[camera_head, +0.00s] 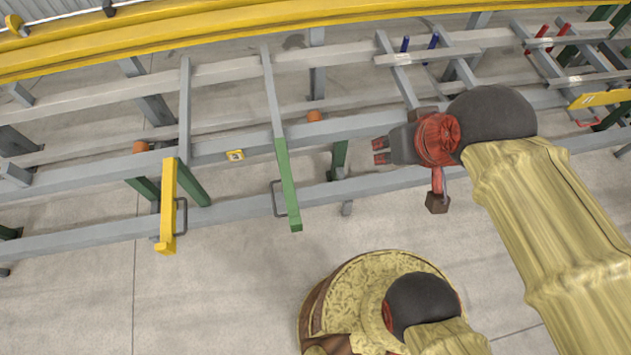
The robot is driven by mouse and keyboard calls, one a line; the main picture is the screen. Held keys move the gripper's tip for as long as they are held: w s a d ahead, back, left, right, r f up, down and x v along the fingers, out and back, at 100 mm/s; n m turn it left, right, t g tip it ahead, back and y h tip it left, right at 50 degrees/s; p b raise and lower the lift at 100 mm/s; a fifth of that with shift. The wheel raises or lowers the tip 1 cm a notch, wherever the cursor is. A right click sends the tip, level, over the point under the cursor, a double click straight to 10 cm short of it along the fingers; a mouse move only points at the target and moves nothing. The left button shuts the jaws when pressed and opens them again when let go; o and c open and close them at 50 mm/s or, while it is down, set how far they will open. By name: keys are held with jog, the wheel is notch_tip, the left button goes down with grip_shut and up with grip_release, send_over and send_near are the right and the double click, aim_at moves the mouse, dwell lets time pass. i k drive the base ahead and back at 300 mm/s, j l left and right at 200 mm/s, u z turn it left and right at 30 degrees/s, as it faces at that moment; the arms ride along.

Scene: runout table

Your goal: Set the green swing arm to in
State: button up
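The green swing arm (287,185) lies across the front grey rail, left of centre. Its near end reaches past that rail towards me. A thin dark handle loop (275,199) sits on its left side. Its far end meets a long grey bar (271,90) that runs back over the rails. My gripper (380,151) is right of the green arm and clearly apart from it, its red fingertips pointing left. A small gap shows between the fingertips, with nothing in it.
A yellow arm (168,205) with its own handle stands to the left. Another yellow piece (600,98) is at the far right. Blue pegs (433,41) and red pegs (563,29) stand at the back right. A yellow beam (230,24) crosses the back. Between my gripper and the green arm lie grey rails.

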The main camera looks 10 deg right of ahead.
aim_at(292, 205)
jog(key=i+j, duration=0.1)
jog(key=j, duration=0.25)
jog(key=i+j, duration=0.1)
jog(key=j, duration=0.25)
jog(key=i+j+u, duration=0.1)
jog(key=j, duration=0.25)
jog(key=k+l+u, duration=0.1)
jog(key=l+u, duration=0.2)
jog(key=k+l+u, duration=0.1)
jog(key=u, duration=0.2)
jog(key=l, duration=0.1)
